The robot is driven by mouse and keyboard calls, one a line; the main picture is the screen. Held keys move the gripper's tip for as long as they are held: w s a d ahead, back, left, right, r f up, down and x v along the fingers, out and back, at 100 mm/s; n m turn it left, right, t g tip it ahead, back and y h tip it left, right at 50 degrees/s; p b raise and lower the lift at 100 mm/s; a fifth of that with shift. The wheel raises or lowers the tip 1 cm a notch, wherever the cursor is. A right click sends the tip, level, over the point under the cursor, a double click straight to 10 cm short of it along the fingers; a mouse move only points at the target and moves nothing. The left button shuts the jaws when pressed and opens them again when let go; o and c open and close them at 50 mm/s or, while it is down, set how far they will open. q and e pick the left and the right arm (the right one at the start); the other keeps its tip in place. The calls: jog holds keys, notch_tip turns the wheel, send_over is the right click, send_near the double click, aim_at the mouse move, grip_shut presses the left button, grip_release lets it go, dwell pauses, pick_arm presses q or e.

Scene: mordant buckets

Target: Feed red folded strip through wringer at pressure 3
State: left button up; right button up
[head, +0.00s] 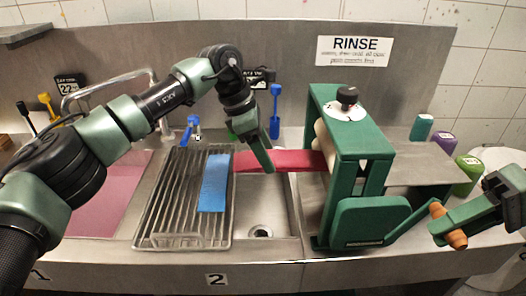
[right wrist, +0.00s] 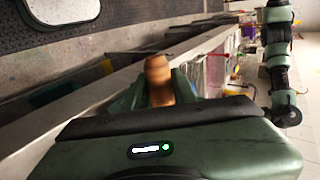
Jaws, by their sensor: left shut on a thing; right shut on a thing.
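The red folded strip (head: 300,161) stretches over the sink, its right end at the wringer's pale rollers (head: 321,141). I cannot tell whether that end is between them. My left gripper (head: 267,168) is shut on the strip nearer its left end. The green wringer (head: 365,143) has a black knob (head: 347,97) on a white dial (head: 345,110); its setting is too small to read. My right gripper (head: 449,226) is shut on the wooden crank handle (head: 437,209) at the wringer's lower right. The handle also shows, blurred, in the right wrist view (right wrist: 158,75), between the fingers (right wrist: 158,98).
A blue strip (head: 214,185) lies on the wire rack (head: 163,215) left of the sink (head: 268,215). A pink-filled basin (head: 100,205) is further left. Several coloured containers, including a green one (head: 466,170), stand on the right. A faucet (head: 110,80) arches at the back left.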

pick_arm(q)
jog(key=shift+s+d+r, duration=0.15)
jog(key=shift+d+r, duration=0.05)
jog(key=shift+d, duration=0.35)
pick_arm(e)
jog(key=shift+d+f+y, duration=0.2)
jog(key=shift+d+y, duration=0.2)
pick_arm(q)
jog(key=shift+d, duration=0.2)
pick_arm(e)
jog(key=shift+d+f+y, duration=0.35)
jog(key=shift+d+y, duration=0.1)
jog(key=shift+y, duration=0.35)
pick_arm(q)
jog(key=shift+d, duration=0.1)
jog(key=shift+c, duration=0.9)
pick_arm(e)
jog(key=shift+d+f, duration=0.1)
jog(key=shift+d, duration=0.1)
